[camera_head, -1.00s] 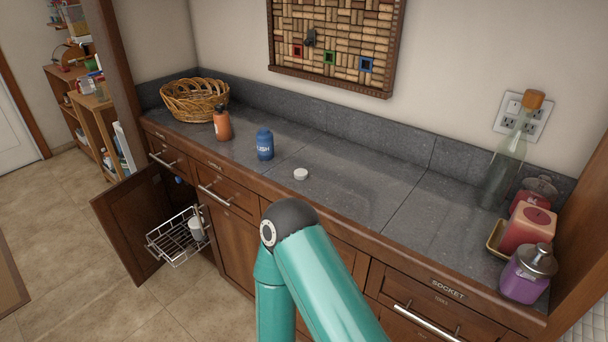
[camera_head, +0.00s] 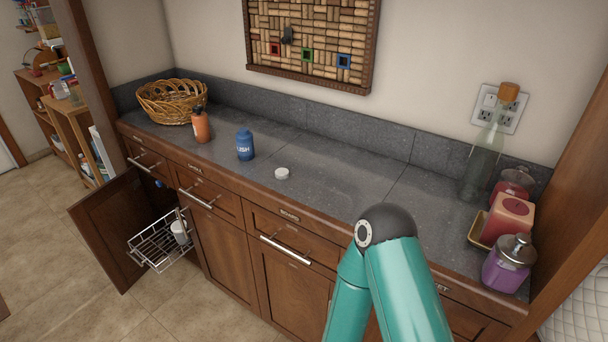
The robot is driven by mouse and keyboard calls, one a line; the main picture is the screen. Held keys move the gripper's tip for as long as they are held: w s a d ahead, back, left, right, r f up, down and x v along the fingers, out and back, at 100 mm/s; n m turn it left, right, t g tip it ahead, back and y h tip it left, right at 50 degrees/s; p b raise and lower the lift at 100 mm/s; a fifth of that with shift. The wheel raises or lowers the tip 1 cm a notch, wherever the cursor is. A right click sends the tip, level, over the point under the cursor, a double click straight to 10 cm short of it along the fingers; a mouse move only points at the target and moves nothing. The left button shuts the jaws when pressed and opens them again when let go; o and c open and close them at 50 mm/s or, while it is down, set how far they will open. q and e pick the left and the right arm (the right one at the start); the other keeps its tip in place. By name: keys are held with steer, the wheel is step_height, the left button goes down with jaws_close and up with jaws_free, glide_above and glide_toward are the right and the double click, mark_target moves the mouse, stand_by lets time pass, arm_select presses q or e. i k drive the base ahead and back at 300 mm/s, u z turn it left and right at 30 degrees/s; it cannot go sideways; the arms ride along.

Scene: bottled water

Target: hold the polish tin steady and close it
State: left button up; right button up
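A blue tin (camera_head: 245,145) with white lettering that seems to end in "ISH" stands upright on the grey counter, left of the middle. Its top looks open or dark, but it is too small to tell. A small white round cap (camera_head: 281,173) lies on the counter to the right of the tin and nearer the front edge, apart from it. A teal arm of mine with a dark joint rises at the lower right. Neither gripper shows in this view.
An orange bottle (camera_head: 201,126) and a wicker basket (camera_head: 172,102) stand left of the tin. A cabinet door (camera_head: 108,229) hangs open with a wire rack (camera_head: 160,243) pulled out. The middle counter (camera_head: 350,180) is clear.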

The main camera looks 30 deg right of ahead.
mark_target(244, 141)
steer(key=z, duration=0.1)
steer(key=i, duration=1)
steer(key=u, duration=0.05)
